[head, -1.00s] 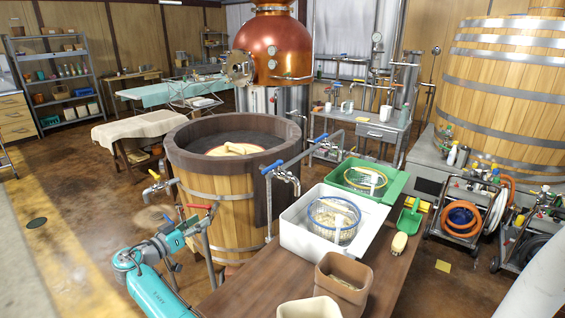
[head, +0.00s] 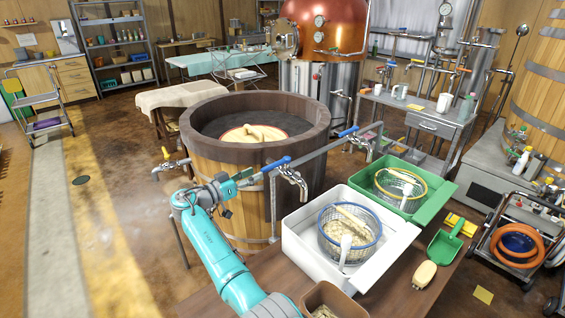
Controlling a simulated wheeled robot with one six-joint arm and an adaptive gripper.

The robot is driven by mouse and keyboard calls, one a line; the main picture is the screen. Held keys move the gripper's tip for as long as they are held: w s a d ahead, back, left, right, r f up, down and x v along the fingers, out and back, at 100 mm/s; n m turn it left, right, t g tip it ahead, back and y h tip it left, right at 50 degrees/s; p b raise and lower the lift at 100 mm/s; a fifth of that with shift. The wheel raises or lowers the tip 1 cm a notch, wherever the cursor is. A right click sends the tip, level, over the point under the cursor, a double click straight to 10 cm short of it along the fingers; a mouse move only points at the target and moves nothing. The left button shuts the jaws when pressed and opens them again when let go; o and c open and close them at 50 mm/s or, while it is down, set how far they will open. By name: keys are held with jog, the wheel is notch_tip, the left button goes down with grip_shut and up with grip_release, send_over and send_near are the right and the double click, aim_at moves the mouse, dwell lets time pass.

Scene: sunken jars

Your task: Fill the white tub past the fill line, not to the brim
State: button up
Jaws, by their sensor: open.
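The white tub (head: 300,252) stands on the wooden table at lower centre, with a blue-rimmed basket (head: 350,232) inside it. The basket holds pale contents and a white upright piece. A metal tap (head: 291,180) reaches over the tub's left back corner, with a blue lever (head: 275,163) on its pipe. I cannot make out a fill line or water level in the tub, nor a stream from the tap. My gripper (head: 249,179) is open and small in view, just left of the blue lever and close to it. I cannot tell whether they touch.
A green tub (head: 437,187) with a yellow-rimmed basket stands behind right, below another blue-levered tap (head: 357,145). A large wooden vat (head: 222,165) stands behind my arm. A brush (head: 425,275), green scoop (head: 445,245) and brown container (head: 330,297) lie close by.

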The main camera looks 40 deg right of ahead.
aim_at(284, 161)
jog(key=d, duration=1)
jog(key=shift+w+d, duration=0.1)
jog(key=shift+w, duration=0.05)
grip_shut()
